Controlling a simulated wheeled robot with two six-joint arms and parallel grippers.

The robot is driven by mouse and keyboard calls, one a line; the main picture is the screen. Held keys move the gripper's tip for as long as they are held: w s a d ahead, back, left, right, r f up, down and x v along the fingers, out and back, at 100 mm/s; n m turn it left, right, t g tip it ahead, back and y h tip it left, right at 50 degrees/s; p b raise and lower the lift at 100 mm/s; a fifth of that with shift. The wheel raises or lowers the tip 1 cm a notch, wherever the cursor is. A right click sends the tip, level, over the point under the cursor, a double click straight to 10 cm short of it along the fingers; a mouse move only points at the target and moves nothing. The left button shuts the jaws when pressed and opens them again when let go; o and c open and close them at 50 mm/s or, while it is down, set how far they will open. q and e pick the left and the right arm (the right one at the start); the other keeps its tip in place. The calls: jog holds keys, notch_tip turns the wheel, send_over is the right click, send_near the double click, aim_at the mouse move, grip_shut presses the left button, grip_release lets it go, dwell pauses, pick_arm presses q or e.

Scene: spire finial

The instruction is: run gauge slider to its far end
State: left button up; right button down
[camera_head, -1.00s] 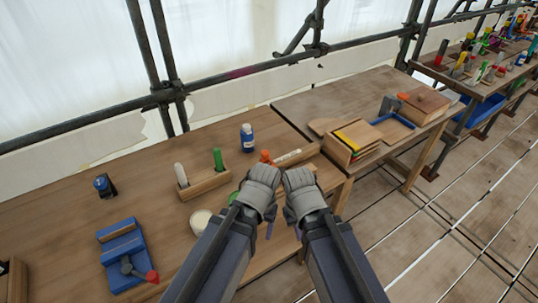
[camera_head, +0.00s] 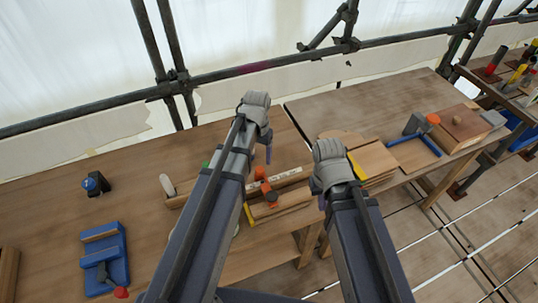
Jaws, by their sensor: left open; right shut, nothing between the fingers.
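The gauge is a wooden piece with a pale marked strip (camera_head: 287,178), lying near the right end of the left bench. An orange slider knob (camera_head: 268,188) sits at its left part, with a second orange bit just behind it. My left gripper (camera_head: 268,152) is open, held above and behind the gauge, apart from the knob. My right gripper (camera_head: 322,202) is shut and empty, to the right of the knob by the gauge's right end. I cannot tell whether it touches the gauge. My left forearm hides part of the bench left of the gauge.
A blue vise-like fixture (camera_head: 103,258) and a small blue-capped item (camera_head: 95,184) stand on the left. A wooden holder (camera_head: 178,200) is partly behind my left arm. A wooden box (camera_head: 375,163) and blue tray (camera_head: 415,154) are on the right bench.

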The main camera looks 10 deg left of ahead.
aim_at(260, 169)
pick_arm(q)
jog(key=shift+w, duration=0.35)
jog(key=shift+s+a+f, duration=0.1)
jog(key=shift+f, duration=0.05)
notch_tip(260, 169, down, 8)
jog(key=b, duration=0.8)
jog(key=shift+r, duration=0.25)
grip_shut()
dwell(0.8)
